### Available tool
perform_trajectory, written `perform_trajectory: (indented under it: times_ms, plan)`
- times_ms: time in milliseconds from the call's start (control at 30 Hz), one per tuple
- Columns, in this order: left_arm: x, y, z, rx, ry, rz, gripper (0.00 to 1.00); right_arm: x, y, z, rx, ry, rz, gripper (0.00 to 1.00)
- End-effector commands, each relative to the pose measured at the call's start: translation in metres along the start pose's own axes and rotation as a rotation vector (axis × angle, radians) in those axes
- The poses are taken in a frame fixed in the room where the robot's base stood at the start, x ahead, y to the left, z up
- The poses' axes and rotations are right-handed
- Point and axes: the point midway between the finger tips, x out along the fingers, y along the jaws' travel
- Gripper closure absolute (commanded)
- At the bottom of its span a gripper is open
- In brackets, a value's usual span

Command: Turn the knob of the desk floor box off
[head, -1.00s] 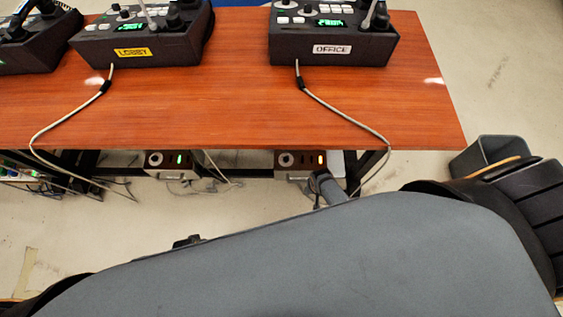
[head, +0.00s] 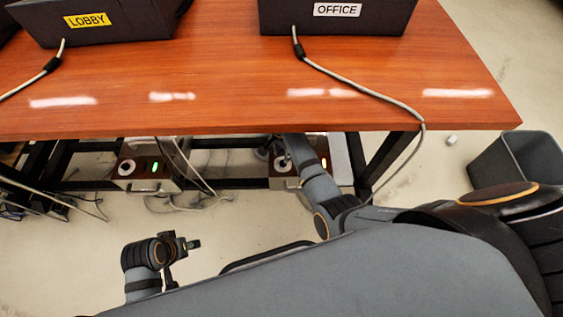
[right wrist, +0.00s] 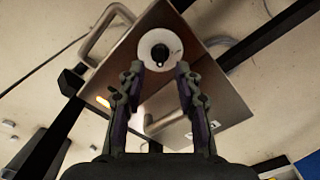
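A brown-topped metal floor box (head: 284,183) stands on the floor under the desk below the OFFICE phone, partly hidden by my right arm. In the head view my right gripper (head: 283,158) is over the box. My left gripper (head: 188,244) is low, in front of the desk; its fingers are too small to read.
A second floor box (head: 144,168) with a green lamp stands to the left under the desk. The wooden desk (head: 230,95) overhangs both, with dark legs and hanging cables (head: 419,150). A grey bin (head: 525,165) stands at the right. Floor in front is clear.

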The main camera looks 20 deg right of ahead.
Motion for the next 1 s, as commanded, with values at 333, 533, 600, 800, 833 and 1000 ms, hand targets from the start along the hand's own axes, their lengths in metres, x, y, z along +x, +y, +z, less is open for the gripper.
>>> perform_trajectory:
  times_ms: [333, 533, 600, 800, 833, 1000]
  plan:
    - [0.029, 0.008, 0.0, -0.009, 0.122, 0.036, 0.6, 0.049, 0.0, 0.0, 0.0, -0.001, -0.001, 0.66]
    - [0.028, 0.008, -0.001, -0.01, 0.129, 0.037, 0.6, 0.049, 0.0, 0.0, 0.0, 0.0, -0.001, 0.66]
    - [0.028, 0.008, -0.001, -0.009, 0.128, 0.037, 0.6, 0.049, 0.0, 0.0, 0.0, 0.0, -0.001, 0.66]
    - [0.028, 0.008, -0.001, -0.01, 0.128, 0.037, 0.6, 0.049, 0.0, 0.0, 0.0, 0.0, -0.001, 0.93]
    - [0.028, 0.008, -0.001, -0.009, 0.128, 0.037, 0.6, 0.049, 0.0, 0.0, 0.0, 0.0, -0.001, 0.97]
    - [0.028, 0.008, -0.001, -0.01, 0.127, 0.037, 0.6, 0.049, 0.0, 0.0, 0.0, -0.001, 0.0, 1.0]
